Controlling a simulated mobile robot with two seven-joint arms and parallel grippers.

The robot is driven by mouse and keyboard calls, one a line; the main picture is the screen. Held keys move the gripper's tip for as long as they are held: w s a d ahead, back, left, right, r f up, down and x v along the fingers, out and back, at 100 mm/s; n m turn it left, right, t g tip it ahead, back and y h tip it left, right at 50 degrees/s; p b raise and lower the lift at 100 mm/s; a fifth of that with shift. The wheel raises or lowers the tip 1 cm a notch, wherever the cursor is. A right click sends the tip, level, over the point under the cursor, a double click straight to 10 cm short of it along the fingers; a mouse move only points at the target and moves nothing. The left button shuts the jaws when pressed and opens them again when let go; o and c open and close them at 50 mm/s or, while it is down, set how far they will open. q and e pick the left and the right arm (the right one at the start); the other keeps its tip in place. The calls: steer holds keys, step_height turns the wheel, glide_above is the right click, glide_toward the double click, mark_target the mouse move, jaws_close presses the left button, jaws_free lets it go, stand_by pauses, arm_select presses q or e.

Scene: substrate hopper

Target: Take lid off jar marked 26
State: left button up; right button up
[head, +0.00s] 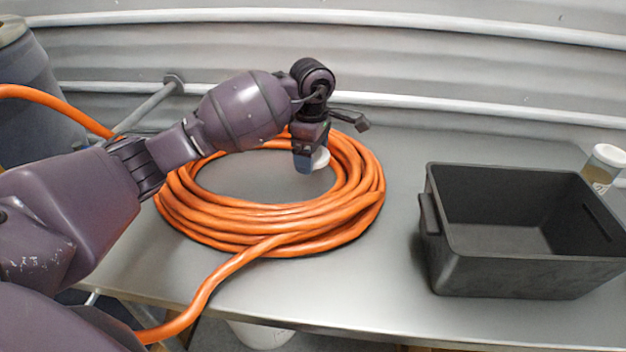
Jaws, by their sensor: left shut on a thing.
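My left gripper (308,159) reaches in from the left and points down over the inside of the orange hose coil. It is shut on a small white round thing (321,158) that looks like a lid; the fingers hide part of it. I see no jar body under it. A jar (599,172) with a white cap and brownish contents stands at the far right, behind the black bin. Its marking is too small to read. My right gripper is not in view.
A thick orange hose (262,243) lies coiled on the grey metal table (330,292), with one end running off the front edge. An open, empty black bin (510,275) stands at the right. A dark drum (35,95) is at the left. The table between coil and bin is clear.

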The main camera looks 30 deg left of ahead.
mark_target(312, 180)
arm_select(q)
step_height(312, 180, down, 3)
steer(key=shift+f, duration=2.35)
steer(key=shift+f+b, duration=0.15)
steer(key=shift+b, duration=0.15)
steer(key=o, duration=0.7)
